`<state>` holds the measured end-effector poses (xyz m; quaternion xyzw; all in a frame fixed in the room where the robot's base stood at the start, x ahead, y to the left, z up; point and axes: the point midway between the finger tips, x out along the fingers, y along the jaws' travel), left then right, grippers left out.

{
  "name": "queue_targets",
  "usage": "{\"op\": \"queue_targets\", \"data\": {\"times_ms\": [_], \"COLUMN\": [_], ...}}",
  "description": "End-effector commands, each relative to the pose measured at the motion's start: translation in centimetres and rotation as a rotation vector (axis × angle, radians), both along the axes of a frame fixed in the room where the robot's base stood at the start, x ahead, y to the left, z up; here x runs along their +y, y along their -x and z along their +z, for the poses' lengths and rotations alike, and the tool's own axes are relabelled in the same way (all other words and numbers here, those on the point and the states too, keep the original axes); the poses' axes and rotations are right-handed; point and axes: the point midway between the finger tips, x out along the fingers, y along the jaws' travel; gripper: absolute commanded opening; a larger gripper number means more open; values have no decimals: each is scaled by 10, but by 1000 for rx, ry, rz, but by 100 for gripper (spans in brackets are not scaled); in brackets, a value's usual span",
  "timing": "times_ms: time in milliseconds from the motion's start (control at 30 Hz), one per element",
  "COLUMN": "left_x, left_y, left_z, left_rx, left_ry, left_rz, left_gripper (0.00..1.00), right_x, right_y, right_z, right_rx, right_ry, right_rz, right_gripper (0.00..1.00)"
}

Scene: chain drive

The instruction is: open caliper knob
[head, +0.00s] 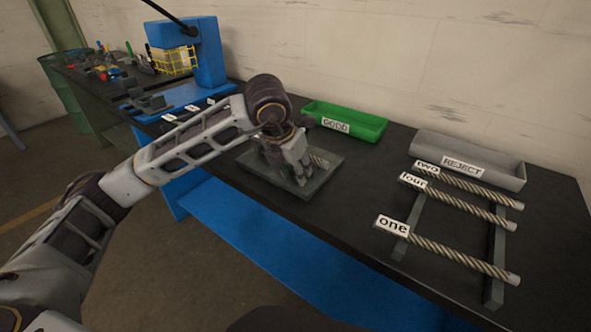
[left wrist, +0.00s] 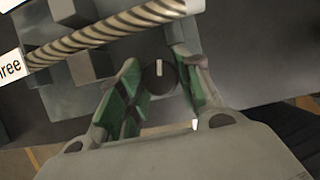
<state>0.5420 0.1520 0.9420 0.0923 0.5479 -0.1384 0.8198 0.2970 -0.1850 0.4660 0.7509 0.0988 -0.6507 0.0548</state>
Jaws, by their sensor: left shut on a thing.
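The black caliper knob (left wrist: 158,76), with a pale line on its face, sits between the green-padded fingers of my left gripper (left wrist: 160,95) in the left wrist view. The gripper is shut on the knob. A twisted rope piece (left wrist: 110,30) labelled "three" lies across the grey caliper blocks (left wrist: 90,68). In the head view my left gripper (head: 298,178) reaches down over the grey caliper tray (head: 262,172) and hides the knob and most of the rope. My right gripper is not in view.
A green GOOD bin (head: 365,122) and a grey REJECT bin (head: 500,172) stand at the back. Ropes labelled two, four and one (head: 460,250) lie on a rack (head: 494,280) at right. A blue machine (head: 210,60) stands at left. Black tabletop is bare between tray and rack.

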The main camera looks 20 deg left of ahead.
Motion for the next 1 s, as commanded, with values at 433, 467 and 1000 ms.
{"op": "queue_targets", "data": {"times_ms": [433,467,1000], "left_x": [0,0,2], "left_y": [-1,0,6], "left_z": [1,1,17], "left_rx": [-2,-2,-2], "left_ry": [0,0,-1], "left_rz": [0,0,-1], "left_gripper": [43,43,43], "right_x": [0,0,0], "right_y": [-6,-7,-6], "right_z": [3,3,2], "right_rx": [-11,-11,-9], "right_ry": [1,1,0], "right_rz": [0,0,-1], "right_gripper": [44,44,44]}}
